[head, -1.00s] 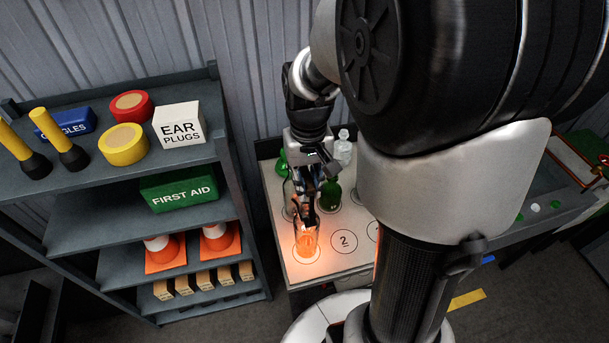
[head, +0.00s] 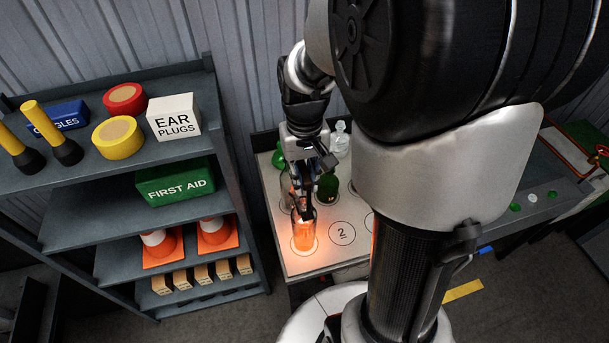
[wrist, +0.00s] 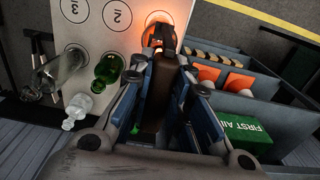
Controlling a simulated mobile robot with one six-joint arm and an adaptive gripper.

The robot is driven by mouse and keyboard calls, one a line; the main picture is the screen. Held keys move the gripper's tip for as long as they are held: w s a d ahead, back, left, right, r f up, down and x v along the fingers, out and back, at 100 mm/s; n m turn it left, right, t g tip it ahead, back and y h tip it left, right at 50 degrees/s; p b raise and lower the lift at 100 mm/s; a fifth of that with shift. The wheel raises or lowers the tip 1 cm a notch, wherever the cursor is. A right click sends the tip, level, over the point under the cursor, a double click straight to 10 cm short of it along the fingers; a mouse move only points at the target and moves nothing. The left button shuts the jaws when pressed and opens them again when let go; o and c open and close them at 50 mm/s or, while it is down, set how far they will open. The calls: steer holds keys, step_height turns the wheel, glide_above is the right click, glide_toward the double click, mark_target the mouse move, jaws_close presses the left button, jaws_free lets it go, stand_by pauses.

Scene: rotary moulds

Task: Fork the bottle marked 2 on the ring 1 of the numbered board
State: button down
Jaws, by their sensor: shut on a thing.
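A glowing orange bottle (head: 303,236) stands upright on the front-left ring of the numbered board (head: 270,200); it also shows in the wrist view (wrist: 158,32). I cannot read a mark on it, and it covers that ring's number. My gripper (head: 307,178) is above and behind it, its blue-padded fingers (wrist: 165,88) shut on a dark brown, long tool (wrist: 160,85). The tool's far end reaches the bottle's upper part; whether it touches or surrounds the neck I cannot tell. Ring 2 (head: 342,233) is empty, just right of the bottle.
A dark green bottle (head: 327,187) and a clear bottle (head: 341,140) stand behind on the board, near my gripper. Another green bottle (head: 278,156) is at its left edge. A grey shelf (head: 110,230) with cones and boxes stands close on the left.

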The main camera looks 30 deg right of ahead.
steer(key=shift+f+b, duration=0.4)
steer(key=shift+f, duration=0.2)
stand_by(0.5)
steer(key=shift+s, duration=0.1)
steer(key=s+a, duration=0.2)
steer(key=s, duration=0.6)
steer(key=shift+a, duration=0.15)
stand_by(1.0)
steer(key=shift+r, duration=0.1)
step_height(320, 180, up, 6)
steer(key=p, duration=0.5)
stand_by(0.4)
stand_by(0.5)
